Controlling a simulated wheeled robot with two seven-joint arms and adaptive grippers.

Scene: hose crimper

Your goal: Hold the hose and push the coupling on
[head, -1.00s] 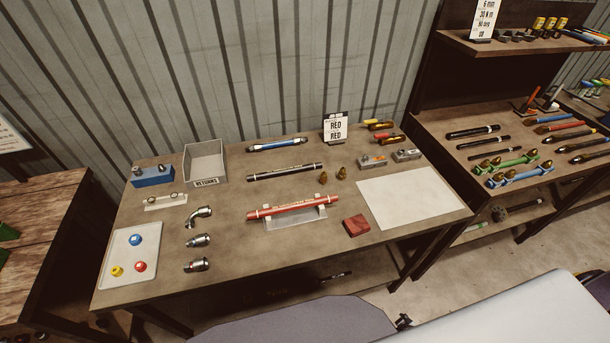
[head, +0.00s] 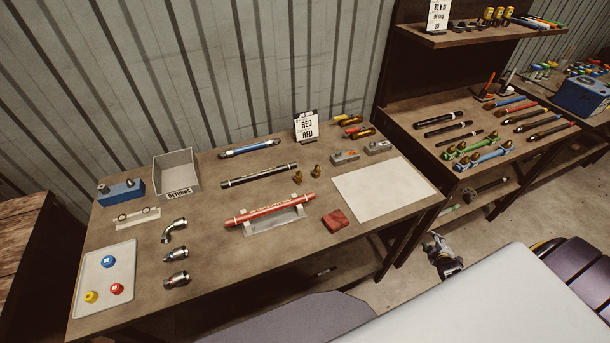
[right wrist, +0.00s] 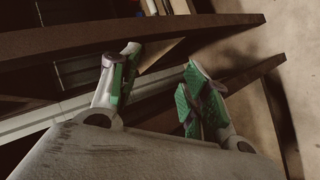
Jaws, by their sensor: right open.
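A red hose (head: 268,211) lies in a clear cradle (head: 277,226) on the table, with a black hose (head: 258,176) and a blue hose (head: 248,148) behind it. Three silver couplings lie to the left: an elbow one (head: 174,230) and two straight ones, the middle (head: 176,253) and the front (head: 177,280). Two small brass fittings (head: 317,171) stand right of the black hose. My right gripper (head: 441,247) is beyond the table's right edge, low and away from these objects. In the right wrist view its green-padded fingers (right wrist: 155,85) are apart and empty. My left gripper is out of view.
A grey returns bin (head: 176,172), a blue box (head: 120,191) and a tray with coloured buttons (head: 105,276) are at the left. A red block (head: 335,220) and white sheet (head: 384,189) lie at the right. A bench with more hoses is further right.

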